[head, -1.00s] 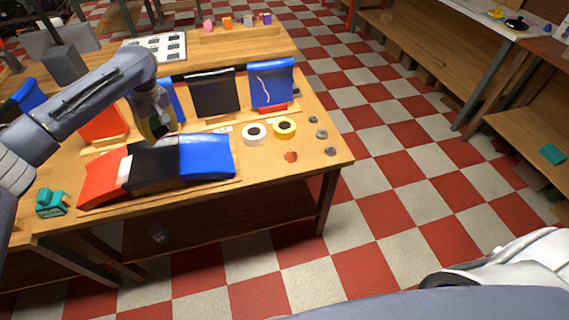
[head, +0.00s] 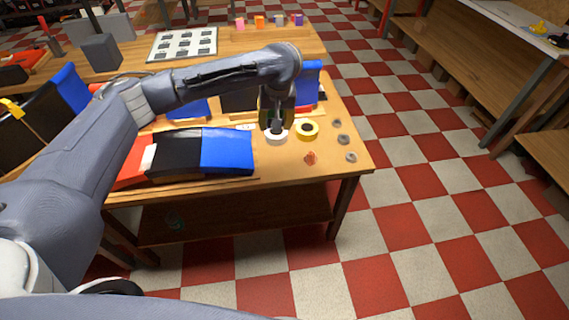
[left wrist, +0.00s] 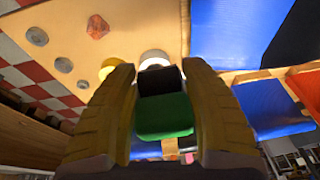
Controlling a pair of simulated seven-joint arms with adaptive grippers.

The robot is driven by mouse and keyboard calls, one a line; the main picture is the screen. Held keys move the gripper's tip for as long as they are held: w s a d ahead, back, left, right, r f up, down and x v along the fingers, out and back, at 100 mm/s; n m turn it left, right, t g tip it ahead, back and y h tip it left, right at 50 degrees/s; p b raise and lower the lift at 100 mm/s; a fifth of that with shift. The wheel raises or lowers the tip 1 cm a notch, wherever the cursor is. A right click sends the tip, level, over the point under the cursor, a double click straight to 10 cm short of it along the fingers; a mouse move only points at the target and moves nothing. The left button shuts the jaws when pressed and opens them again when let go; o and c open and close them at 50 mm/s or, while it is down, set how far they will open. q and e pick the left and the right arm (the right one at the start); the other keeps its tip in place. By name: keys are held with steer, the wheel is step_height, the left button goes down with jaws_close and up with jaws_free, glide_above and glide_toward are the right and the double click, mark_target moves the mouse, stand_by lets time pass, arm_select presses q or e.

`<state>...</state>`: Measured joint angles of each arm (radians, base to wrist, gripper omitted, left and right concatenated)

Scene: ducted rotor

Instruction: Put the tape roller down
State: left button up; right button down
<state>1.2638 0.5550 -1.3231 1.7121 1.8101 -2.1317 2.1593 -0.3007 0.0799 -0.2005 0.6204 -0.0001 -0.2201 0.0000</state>
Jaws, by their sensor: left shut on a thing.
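The tape roller, a green and black piece (left wrist: 165,115), is between the two fingers of my left gripper (left wrist: 158,70) in the left wrist view. My left gripper (head: 277,120) is shut on it, above the table's right part, at the white tape roll (head: 275,139). The roller is mostly hidden by the fingers in the head view, and I cannot tell whether it touches the table or the roll. The white roll also shows behind the roller in the left wrist view (left wrist: 153,55). My right gripper is not in view.
A yellow tape roll (head: 308,130) lies just right of the white one. Several grey discs (head: 351,157) and a small orange-red piece (head: 310,158) lie near the right edge. A blue curved panel (head: 227,150) lies left of the rolls. Bare wood (head: 325,165) shows near the front right corner.

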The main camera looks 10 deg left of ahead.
mark_target(276, 166)
arm_select(q)
steer(key=s+x, duration=0.1)
steer(key=x, duration=0.5)
steer(key=s+d+x, duration=0.1)
steer(key=x, duration=0.5)
steer(key=s+d+f+x, duration=0.1)
steer(key=x, duration=0.5)
steer(key=shift+s+d+f, duration=0.2)
steer(key=shift+d, duration=0.05)
steer(key=shift+f, duration=0.1)
steer(key=o, duration=1.5)
steer(key=v, duration=1.2)
steer(key=shift+s, duration=0.1)
